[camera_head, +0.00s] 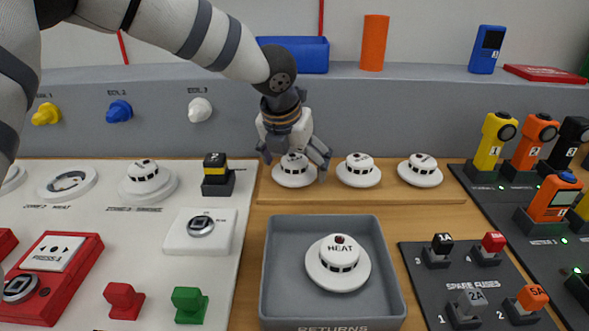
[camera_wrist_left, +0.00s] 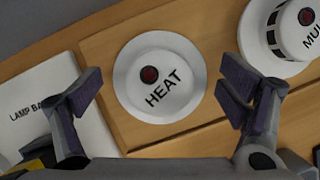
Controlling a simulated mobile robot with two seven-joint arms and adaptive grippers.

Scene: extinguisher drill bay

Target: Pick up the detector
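Three white round detectors stand in a row on a wooden strip. The leftmost detector (camera_head: 293,176) is under my left gripper (camera_head: 294,158); the middle detector (camera_head: 358,171) and right detector (camera_head: 419,171) are to its right. In the left wrist view the leftmost detector (camera_wrist_left: 158,103) reads HEAT and has a red dot, and the neighbour's lettering (camera_wrist_left: 300,30) is cut off. My left gripper is open, a finger on each side of the HEAT detector, with gaps visible. Another HEAT detector (camera_head: 338,264) lies in the grey returns tray (camera_head: 275,285). My right gripper is out of view.
A white panel (camera_head: 85,210) at left carries detector bases and a fitted detector (camera_head: 147,180). A black and yellow block (camera_head: 216,175) stands left of the gripper. Fuses in a dark panel (camera_head: 420,268) and handheld devices (camera_head: 495,140) are at right. A grey ledge (camera_head: 400,100) runs behind.

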